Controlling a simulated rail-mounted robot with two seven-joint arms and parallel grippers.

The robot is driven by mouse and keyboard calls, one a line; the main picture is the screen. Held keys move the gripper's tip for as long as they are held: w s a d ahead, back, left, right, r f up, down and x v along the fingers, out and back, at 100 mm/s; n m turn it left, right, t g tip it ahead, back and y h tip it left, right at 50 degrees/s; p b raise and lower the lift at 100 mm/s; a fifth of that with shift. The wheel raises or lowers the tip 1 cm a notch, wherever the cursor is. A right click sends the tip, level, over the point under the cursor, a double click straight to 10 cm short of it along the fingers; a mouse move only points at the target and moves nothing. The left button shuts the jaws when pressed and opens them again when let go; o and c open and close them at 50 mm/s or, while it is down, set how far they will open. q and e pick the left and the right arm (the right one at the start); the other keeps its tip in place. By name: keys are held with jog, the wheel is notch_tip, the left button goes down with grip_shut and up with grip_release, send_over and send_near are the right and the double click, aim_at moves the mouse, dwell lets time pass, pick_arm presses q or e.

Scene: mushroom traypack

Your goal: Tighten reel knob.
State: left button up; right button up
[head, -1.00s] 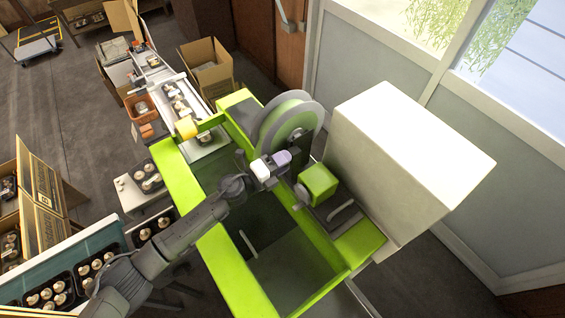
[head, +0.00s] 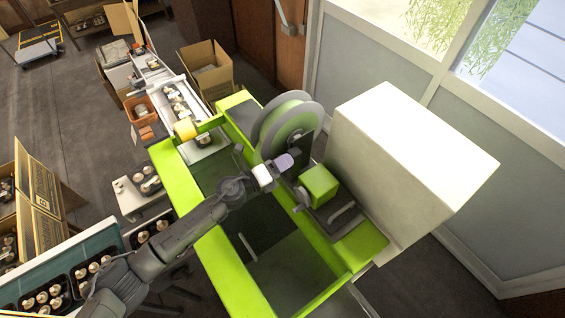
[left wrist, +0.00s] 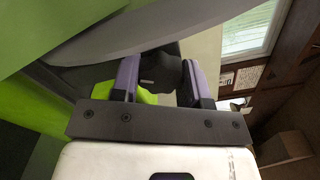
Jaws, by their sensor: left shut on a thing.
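The reel (head: 268,128) is a large grey-rimmed disc with a green core, upright on the green machine; its grey edge also fills the upper part of the left wrist view (left wrist: 110,45). The dark reel knob (left wrist: 160,66) sits between the two purple-lined fingers of my left gripper (left wrist: 160,78). The gripper is shut on it. In the head view, my left gripper (head: 286,162) is at the near face of the reel, and the knob is hidden there. My right gripper is not in view.
The green machine frame (head: 240,270) surrounds the arm, with a green block (head: 319,184) close right of the gripper. A big white cabinet (head: 400,170) stands at right. Trays of mushrooms (head: 45,296) and cardboard boxes (head: 208,68) stand at left and behind.

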pick_arm(q)
jog(key=o, duration=0.9)
jog(key=shift+b+v, duration=1.15)
jog(key=shift+v, duration=5.75)
